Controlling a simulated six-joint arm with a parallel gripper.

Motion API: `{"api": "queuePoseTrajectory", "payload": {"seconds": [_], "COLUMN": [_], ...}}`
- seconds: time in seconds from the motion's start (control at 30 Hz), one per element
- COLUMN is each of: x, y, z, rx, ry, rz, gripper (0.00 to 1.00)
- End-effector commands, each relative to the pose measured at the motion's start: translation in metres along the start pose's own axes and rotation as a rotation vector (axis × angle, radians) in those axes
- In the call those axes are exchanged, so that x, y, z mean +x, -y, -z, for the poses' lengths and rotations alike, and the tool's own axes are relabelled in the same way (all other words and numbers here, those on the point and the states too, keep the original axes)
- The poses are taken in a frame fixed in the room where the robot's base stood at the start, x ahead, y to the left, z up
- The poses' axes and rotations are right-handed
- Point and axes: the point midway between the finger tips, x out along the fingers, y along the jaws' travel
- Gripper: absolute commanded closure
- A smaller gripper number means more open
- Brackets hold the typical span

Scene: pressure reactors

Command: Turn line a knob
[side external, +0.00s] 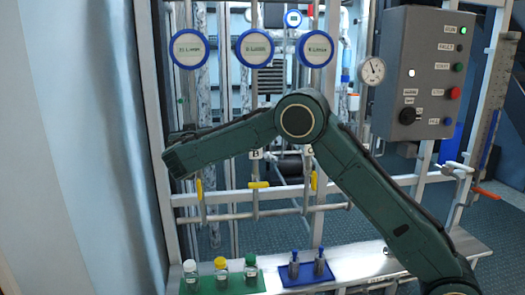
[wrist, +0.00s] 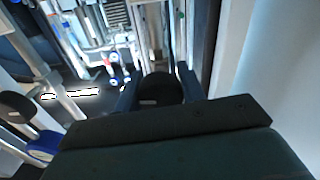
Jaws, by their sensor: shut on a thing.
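My gripper (side external: 178,158) is at the left of the rack in the side external view, in front of the leftmost line. My own wrist hides its fingers and the line a knob there. In the wrist view, a round black knob (wrist: 161,90) sits between the two fingers of my gripper (wrist: 160,82), one on each side. The gripper is shut on this knob. The knob's turn angle cannot be told. The B label (side external: 255,153) and the C label (side external: 308,151) mark the two lines to the right.
Three blue-rimmed gauges (side external: 255,48) hang above. Yellow valve handles (side external: 258,185) sit below on the lines. A green mat (side external: 240,284) with capped bottles and a blue mat (side external: 305,276) with metal vessels lie on the shelf. A grey control box (side external: 425,75) is at right.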

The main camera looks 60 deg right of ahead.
Motion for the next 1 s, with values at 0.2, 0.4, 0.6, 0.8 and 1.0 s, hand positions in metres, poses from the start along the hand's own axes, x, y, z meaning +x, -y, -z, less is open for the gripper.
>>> {"api": "queuePoseTrajectory", "payload": {"seconds": [0.2,0.4,0.6,0.8,1.0], "x": [-0.0003,-0.0003,-0.0003,-0.0002,-0.0038], "y": [-0.0001,-0.0001,-0.0001,-0.0001,0.0003], "z": [0.0000,0.0000,0.0000,0.0000,0.0002], "rx": [-0.069,-0.072,-0.071,-0.070,-0.070], "ry": [0.000,0.000,0.000,0.000,0.000], "rz": [0.000,0.000,0.000,0.000,0.001], "gripper": [0.83,0.83,0.39,0.39,0.39]}}
